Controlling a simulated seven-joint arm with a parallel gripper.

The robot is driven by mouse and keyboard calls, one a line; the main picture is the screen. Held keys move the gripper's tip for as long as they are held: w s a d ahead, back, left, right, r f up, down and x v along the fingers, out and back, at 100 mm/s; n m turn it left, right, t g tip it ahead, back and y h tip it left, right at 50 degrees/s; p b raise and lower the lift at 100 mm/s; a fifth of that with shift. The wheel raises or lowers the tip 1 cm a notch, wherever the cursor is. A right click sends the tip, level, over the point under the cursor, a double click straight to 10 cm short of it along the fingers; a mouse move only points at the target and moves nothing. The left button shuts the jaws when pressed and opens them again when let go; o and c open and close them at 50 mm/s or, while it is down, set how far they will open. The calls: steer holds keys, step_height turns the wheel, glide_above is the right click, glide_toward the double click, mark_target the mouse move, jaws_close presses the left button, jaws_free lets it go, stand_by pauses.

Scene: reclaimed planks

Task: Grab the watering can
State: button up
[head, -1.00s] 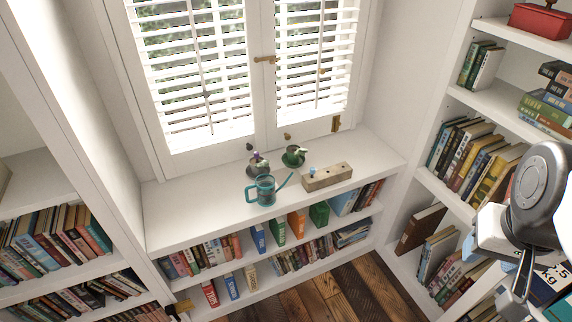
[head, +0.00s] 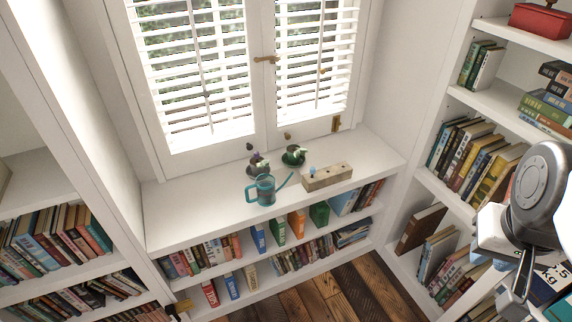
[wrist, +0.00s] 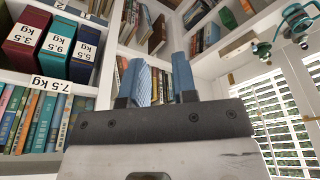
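The teal watering can (head: 263,190) stands upright on the white window sill, its spout to the right and its handle to the left. In the wrist view, a teal object that looks like the can (wrist: 296,18) is at the top right, partly cut off by the frame edge. My gripper (wrist: 162,78) has two blue-tipped fingers standing apart, with nothing held between them. It is far from the can. In the head view my arm is at the right edge, in front of the right bookshelf.
Shelves of books (head: 465,165) rise on the right, close to my arm. The sill's left part (head: 185,215) is clear.

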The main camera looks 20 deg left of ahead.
steer(key=w+a+n, duration=0.3)
steer(key=w+a, duration=0.8)
steer(key=w, duration=0.5)
steer(key=w+a+f+n+g, duration=0.1)
steer(key=w+a+f+n, duration=0.15)
steer(key=w+a, duration=0.35)
steer(key=w+a+f+n, duration=0.1)
steer(key=w+a+f, duration=0.25)
steer(key=a, duration=0.45)
steer(key=w+a+f+n, duration=0.1)
steer(key=a+f, duration=0.6)
steer(key=a, duration=0.3)
steer(key=w+a+f+n+g, duration=0.1)
steer(key=a+f+n, duration=0.1)
steer(key=a+f, duration=0.6)
steer(key=w+a+f+n, duration=0.1)
steer(key=a+f, duration=0.6)
steer(key=a, duration=0.7)
steer(key=shift+a+f+n+g, duration=0.25)
steer(key=shift+f+n+g, duration=0.05)
steer(key=shift+f+n, duration=0.15)
steer(key=shift+a+f, duration=0.15)
steer(key=shift+a, duration=0.15)
steer(key=shift+f, duration=0.15)
